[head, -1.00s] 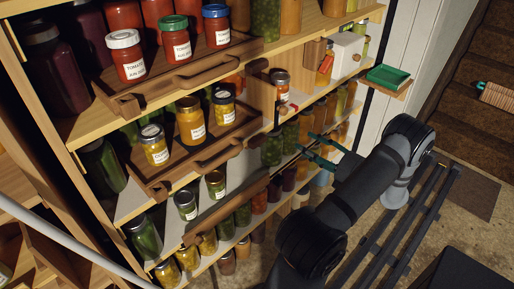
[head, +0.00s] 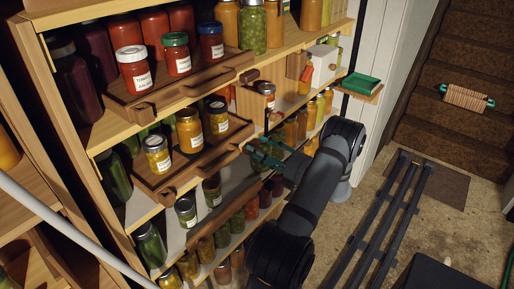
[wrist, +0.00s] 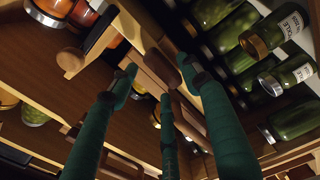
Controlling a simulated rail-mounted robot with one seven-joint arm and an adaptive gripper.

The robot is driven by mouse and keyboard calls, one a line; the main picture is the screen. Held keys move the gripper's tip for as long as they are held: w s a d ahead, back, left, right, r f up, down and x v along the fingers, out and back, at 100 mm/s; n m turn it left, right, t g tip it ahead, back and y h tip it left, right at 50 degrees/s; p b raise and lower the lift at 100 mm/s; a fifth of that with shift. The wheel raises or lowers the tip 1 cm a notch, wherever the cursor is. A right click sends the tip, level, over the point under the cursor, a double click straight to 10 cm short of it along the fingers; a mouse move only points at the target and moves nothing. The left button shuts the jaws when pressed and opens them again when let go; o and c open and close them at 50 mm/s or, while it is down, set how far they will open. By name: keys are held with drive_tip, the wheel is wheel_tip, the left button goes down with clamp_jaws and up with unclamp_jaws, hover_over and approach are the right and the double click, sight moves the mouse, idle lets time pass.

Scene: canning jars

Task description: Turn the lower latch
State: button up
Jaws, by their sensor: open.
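My gripper (head: 266,157) has dark green fingers. It is open beside the right end of the middle pull-out tray (head: 190,168), below a small wooden box front (head: 257,103). A small reddish piece (head: 276,115) sits at the lower right of that box front; I cannot tell for certain whether it is the lower latch. In the wrist view my open fingers (wrist: 158,80) spread around a light wooden bar (wrist: 150,62), and contact is not clear. A wooden piece with a dark bar (wrist: 85,52) lies to the left of the fingers.
Jars crowd the shelves around the fingers, including labelled green jars (wrist: 290,70) at right in the wrist view. An upper tray (head: 185,90) holds tomato jars. A white box (head: 322,64) and a green tray (head: 361,83) are to the right. Floor (head: 365,200) shows beside my arm.

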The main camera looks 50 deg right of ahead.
drive_tip(key=shift+w, duration=0.75)
drive_tip(key=c, duration=0.3)
drive_tip(key=c, duration=0.8)
drive_tip(key=shift+c, duration=0.3)
